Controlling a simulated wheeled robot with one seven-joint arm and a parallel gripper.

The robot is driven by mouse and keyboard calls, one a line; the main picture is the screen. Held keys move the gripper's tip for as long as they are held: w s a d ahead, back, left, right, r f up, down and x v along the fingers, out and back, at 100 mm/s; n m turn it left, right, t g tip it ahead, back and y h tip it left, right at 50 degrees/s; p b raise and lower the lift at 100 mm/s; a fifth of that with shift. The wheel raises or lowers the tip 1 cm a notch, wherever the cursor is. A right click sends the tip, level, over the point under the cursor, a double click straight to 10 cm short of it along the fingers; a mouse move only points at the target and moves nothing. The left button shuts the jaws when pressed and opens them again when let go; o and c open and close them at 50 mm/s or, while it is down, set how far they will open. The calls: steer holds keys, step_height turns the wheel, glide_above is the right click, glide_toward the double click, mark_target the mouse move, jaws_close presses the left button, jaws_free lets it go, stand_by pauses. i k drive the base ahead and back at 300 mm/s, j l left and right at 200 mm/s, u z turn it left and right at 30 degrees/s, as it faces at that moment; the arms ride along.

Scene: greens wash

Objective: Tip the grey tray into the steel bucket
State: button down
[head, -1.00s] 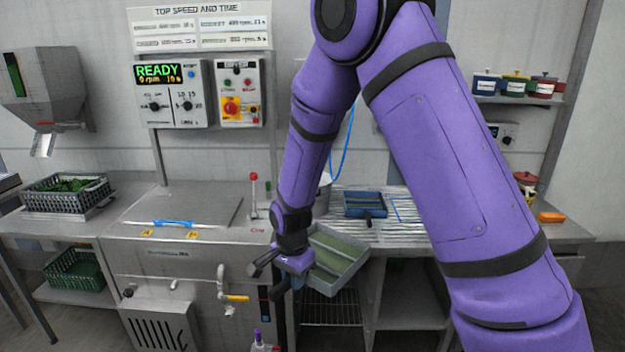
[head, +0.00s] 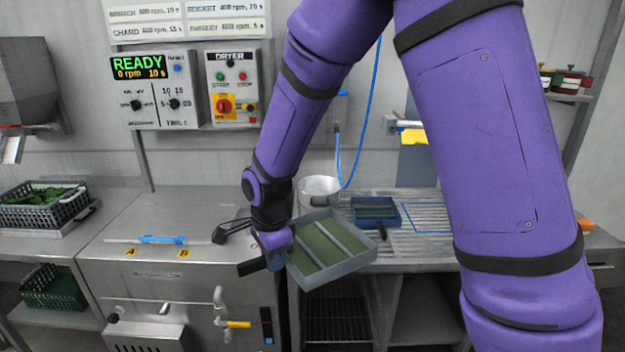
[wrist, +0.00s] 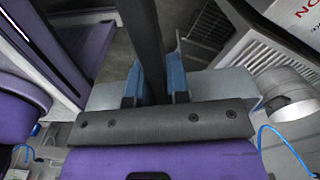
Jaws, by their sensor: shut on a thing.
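The grey tray (head: 338,271) is held at its left side by my gripper (head: 272,262), in front of the counter. It has green-bottomed sections split by a grey divider and looks slightly tilted. In the wrist view the blue fingers of my gripper (wrist: 158,82) are closed on the grey tray's edge (wrist: 215,85). The steel bucket (head: 320,186) stands on the counter just behind the tray; its lower part is hidden. In the wrist view a round steel vessel, seemingly the bucket (wrist: 285,95), shows at the right.
A blue tray (head: 376,212) lies on the ribbed drainboard (head: 425,240) right of the bucket. A blue hose (head: 368,115) hangs behind. The dryer lid (head: 175,215) is at left, with a black crate of greens (head: 40,212) beyond it.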

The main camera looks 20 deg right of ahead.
mark_target(315, 193)
steer(key=i, duration=1.4)
